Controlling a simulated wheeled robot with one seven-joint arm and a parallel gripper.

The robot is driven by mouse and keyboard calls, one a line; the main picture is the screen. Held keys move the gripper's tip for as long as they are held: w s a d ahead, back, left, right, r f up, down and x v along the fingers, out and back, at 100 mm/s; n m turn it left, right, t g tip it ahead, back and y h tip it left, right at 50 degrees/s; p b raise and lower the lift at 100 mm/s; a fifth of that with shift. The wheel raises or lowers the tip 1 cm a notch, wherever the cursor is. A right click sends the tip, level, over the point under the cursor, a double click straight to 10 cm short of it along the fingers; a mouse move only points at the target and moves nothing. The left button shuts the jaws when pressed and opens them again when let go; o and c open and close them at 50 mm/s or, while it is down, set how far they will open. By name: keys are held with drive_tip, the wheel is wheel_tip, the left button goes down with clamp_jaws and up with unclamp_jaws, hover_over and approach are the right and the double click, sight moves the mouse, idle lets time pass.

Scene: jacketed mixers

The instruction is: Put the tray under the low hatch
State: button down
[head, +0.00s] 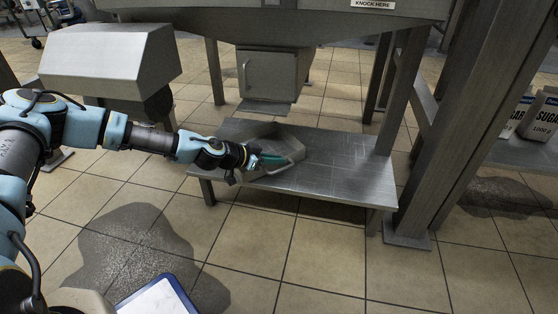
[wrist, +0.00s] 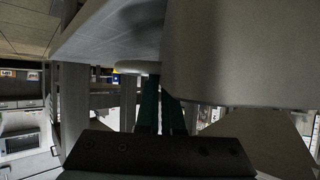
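The tray (head: 262,133) is a shallow grey metal pan with sloped sides. It rests on a low steel bench (head: 345,170), towards the bench's left end. The low hatch (head: 270,74) is a square metal door under the big vessel, above and behind the tray, with a lip (head: 265,106) below it. My gripper (head: 278,158) reaches in from the left at the tray's near side. In the wrist view its teal fingers (wrist: 159,105) are close together at the pale handle-like edge (wrist: 135,67), apparently gripping it; the contact is partly hidden.
A steel post (head: 465,110) stands right of the bench. A grey hooded box (head: 110,60) is at the left. Wet patches (head: 135,245) lie on the tiled floor. The right part of the bench top is clear. Sugar packages (head: 540,115) stand at the far right.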

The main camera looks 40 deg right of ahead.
drive_tip(key=c, duration=1.1)
unclamp_jaws()
drive_tip(key=shift+o, duration=0.2)
drive_tip(key=shift+a, duration=0.1)
drive_tip(key=p+v, duration=0.4)
drive_tip(key=v, duration=0.6)
drive_tip(key=shift+a+r, duration=0.15)
drive_tip(key=shift+r, duration=0.05)
drive_tip(key=shift+v, duration=0.75)
drive_tip(key=shift+f, duration=0.1)
